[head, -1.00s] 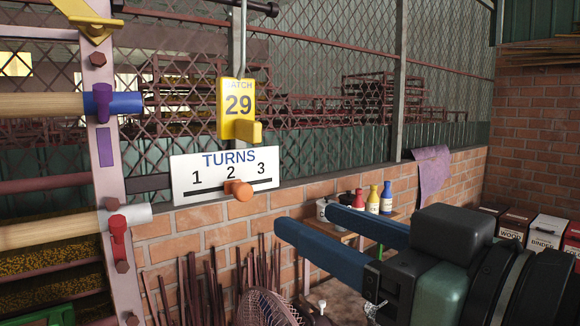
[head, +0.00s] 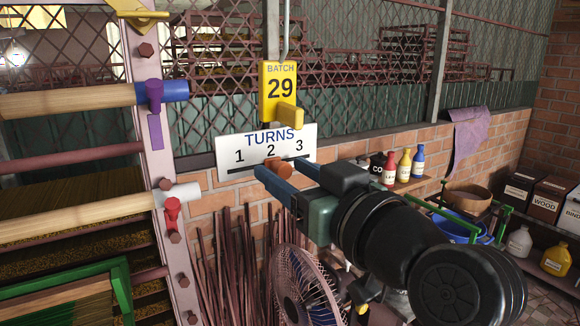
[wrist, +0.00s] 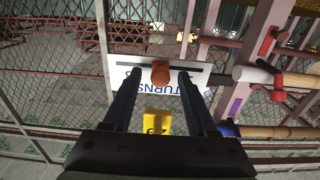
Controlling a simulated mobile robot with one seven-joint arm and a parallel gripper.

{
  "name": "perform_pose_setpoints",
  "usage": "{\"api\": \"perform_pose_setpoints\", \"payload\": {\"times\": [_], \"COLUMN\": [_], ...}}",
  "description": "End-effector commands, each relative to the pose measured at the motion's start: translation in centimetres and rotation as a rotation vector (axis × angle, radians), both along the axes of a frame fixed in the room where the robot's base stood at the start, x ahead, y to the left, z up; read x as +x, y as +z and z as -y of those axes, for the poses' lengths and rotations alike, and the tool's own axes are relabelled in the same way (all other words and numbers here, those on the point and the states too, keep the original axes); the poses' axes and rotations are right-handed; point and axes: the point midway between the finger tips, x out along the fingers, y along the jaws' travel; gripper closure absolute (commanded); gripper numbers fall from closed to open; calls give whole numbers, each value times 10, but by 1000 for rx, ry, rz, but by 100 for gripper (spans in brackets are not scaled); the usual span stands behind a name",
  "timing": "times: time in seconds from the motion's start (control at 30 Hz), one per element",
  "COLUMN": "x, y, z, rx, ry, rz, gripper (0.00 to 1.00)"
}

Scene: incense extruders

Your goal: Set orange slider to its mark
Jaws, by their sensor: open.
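The white TURNS board (head: 229,170) has the numbers 1, 2, 3 above a dark horizontal slot. The orange slider (head: 277,168) sits on this slot just below the 2, slightly to its right. My gripper (head: 277,166) is open, with its two blue fingers at either side of the slider. In the wrist view, which looks upside down, the orange slider (wrist: 160,72) shows between the open fingertips (wrist: 158,74), with a gap on each side. I cannot tell how far the fingers reach past the knob. The fingers hide part of the board's lower edge.
A yellow BATCH 29 tag (head: 277,88) with a protruding yellow block (head: 289,115) is just above the board. A pink post with blue, white and red fittings (head: 172,210) stands left. A fan (head: 305,290) and thin rods (head: 235,250) are below.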

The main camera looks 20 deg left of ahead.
Motion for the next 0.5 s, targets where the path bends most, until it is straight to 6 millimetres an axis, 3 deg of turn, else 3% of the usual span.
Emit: {"api": "perform_pose_setpoints", "payload": {"times": [0.13,0.43,0.5], "x": [0,0,0], "y": [0,0,0], "z": [0,1,1], "rx": [0,1,1], "ry": [0,0,0], "rz": [0,1,1], "gripper": [46,100,100]}}
